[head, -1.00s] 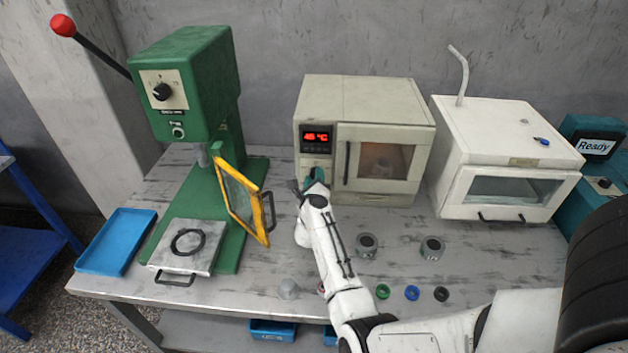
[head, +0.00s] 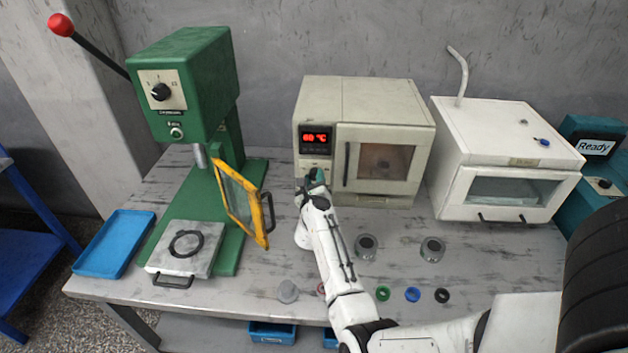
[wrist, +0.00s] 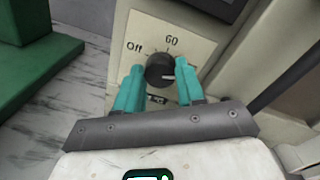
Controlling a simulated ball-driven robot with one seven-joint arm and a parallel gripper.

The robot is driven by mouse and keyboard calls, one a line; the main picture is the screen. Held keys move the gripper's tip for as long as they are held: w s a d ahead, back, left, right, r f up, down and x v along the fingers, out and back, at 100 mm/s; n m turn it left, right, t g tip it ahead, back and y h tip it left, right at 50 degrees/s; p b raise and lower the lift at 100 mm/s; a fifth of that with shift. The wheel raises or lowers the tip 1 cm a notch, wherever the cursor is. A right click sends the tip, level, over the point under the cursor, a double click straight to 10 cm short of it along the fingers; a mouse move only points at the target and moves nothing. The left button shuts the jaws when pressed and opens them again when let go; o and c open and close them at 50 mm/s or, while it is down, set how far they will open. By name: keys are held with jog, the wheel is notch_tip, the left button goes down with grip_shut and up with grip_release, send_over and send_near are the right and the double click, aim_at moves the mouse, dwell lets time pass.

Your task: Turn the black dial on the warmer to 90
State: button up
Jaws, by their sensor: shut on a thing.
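The warmer (head: 365,97) is a beige box at the back middle, with a red display (head: 316,138) whose reading looks like 60 or 80 °C. Its black dial (wrist: 160,72) sits on a cream panel in the wrist view, with "Off" at upper left and "60" above it. The dial's pale pointer line points roughly right. My gripper (wrist: 159,66) has its teal fingers on either side of the dial and is shut on it. In the head view my gripper (head: 314,178) is at the warmer's lower left front and hides the dial.
A green press (head: 185,75) with an open yellow-framed guard (head: 266,215) stands close left of my arm. The warmer's door handle (head: 346,163) is just right of my gripper. A white oven (head: 510,130) stands further right. Small round parts lie near the front edge.

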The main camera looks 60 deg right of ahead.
jog(key=o, duration=1)
jog(key=shift+o, duration=0.2)
jog(key=p+v, duration=0.1)
jog(key=v, duration=0.9)
jog(key=shift+s+a, duration=0.15)
jog(key=shift+a, duration=0.2)
